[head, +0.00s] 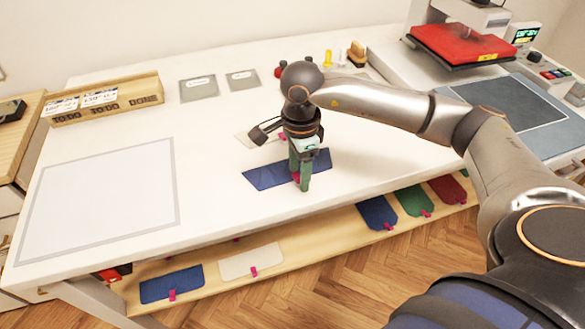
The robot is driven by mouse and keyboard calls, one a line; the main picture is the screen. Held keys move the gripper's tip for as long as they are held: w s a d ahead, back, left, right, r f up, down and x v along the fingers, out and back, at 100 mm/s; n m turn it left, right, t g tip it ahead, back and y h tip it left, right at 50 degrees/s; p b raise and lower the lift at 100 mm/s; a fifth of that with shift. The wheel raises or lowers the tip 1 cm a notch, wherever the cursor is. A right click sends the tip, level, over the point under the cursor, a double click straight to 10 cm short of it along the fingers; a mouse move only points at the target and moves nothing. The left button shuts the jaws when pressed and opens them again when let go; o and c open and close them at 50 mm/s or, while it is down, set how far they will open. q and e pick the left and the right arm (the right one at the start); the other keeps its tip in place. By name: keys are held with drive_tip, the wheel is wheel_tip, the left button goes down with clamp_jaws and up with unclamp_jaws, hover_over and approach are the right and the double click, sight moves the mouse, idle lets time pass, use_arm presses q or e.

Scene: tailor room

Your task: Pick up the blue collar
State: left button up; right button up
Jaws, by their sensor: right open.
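A flat blue fabric piece (265,177), which looks like the blue collar, lies on the white table. My right gripper (299,181) points down over the middle of it, with its green fingers open. The fingers hide part of the piece, and a small pink-red tag shows between them. I cannot tell whether the fingertips touch the cloth. Another long blue piece (165,285) with a pink tag lies on the lower shelf at the left. My left gripper is out of view.
A white piece (246,139) lies behind the gripper. The lower shelf (310,250) also holds white (250,262), blue (377,212), green (414,201) and red (447,189) pieces. A heat press (462,42) stands back right, a wooden tray (104,98) back left. A marked area (100,200) at the left is empty.

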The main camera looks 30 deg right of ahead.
clamp_jaws()
idle(0.4)
drive_tip(key=shift+r, duration=0.1)
